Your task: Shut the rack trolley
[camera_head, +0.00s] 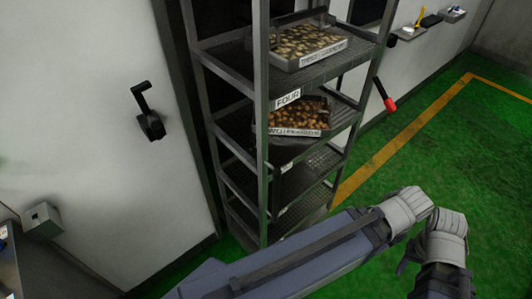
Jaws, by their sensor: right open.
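The rack trolley (262,130) is a tall dark metal frame with several mesh shelves, standing upright at the middle of the head view. A label reading FOUR (288,98) is on its front. An upper tray (300,58) and a lower tray (300,131) on it hold small brown pieces. A red-tipped lever (385,96) sticks out at its right side. My right gripper (440,282) is open at the bottom right, in front of the trolley and apart from it. Its fingertips are not clear.
A pale wall panel with a black crank handle (147,112) stands left of the trolley. A small grey box (42,220) is at the lower left. Green floor (440,140) with a yellow line (395,146) is open on the right. Small wall shelves (425,20) are at the back.

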